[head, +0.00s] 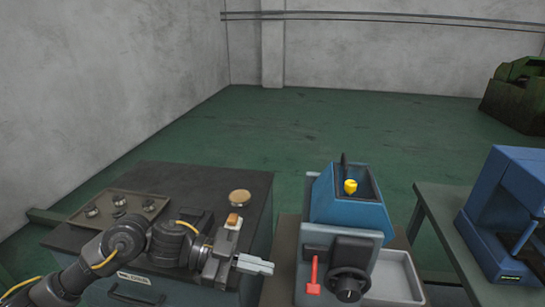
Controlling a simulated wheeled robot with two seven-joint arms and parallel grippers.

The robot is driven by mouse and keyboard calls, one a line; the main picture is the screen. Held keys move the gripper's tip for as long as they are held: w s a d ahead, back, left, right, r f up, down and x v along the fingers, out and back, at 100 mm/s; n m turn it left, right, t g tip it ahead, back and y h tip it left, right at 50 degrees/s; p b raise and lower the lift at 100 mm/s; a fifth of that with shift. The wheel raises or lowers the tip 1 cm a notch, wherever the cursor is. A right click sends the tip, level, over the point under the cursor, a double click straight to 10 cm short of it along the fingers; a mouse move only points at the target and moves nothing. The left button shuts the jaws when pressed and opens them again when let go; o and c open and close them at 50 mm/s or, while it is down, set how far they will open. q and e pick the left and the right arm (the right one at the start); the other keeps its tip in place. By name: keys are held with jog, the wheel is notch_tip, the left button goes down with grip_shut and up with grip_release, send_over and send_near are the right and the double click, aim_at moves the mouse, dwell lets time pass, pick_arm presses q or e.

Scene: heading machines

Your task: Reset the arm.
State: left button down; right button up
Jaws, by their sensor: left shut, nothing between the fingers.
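My left arm (123,240) comes in from the lower left, over a dark cabinet (190,178). My left gripper (255,265) points right, past the cabinet's right side and to the left of a blue machine (345,212). Its fingers are together with nothing between them. My right gripper does not show.
The blue machine has a yellow piece (350,187) in its open top, a red lever (313,275) and a black knob (348,285). A grey tray (398,278) is beside it. Another blue machine (505,205) stands on a table at right. Green floor (300,125) behind is clear.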

pick_arm(q)
notch_tip(320, 180, down, 5)
jog(key=w+n+t+y, duration=0.1)
jog(key=w+n+t, duration=0.1)
jog(key=n+t, duration=0.65)
jog(key=s+a+f+n+t+y, duration=0.35)
jog(key=a+f+n+y, duration=0.25)
jog(key=a+f+y, duration=0.35)
jog(key=s+a+f+n+g+y, duration=0.2)
jog(key=s+a+f+g, duration=0.3)
jog(key=s, duration=0.5)
jog(key=s+a+f+n+g+y, duration=0.25)
jog(key=s+a+f, duration=0.4)
jog(key=s, duration=0.35)
notch_tip(320, 180, down, 24)
jog(key=r, duration=0.1)
jog(key=s+a+f+g, duration=0.2)
jog(key=s+f, duration=1.5)
jog(key=f, duration=0.1)
jog(key=shift+a+f, duration=0.3)
jog(key=shift+f, duration=0.05)
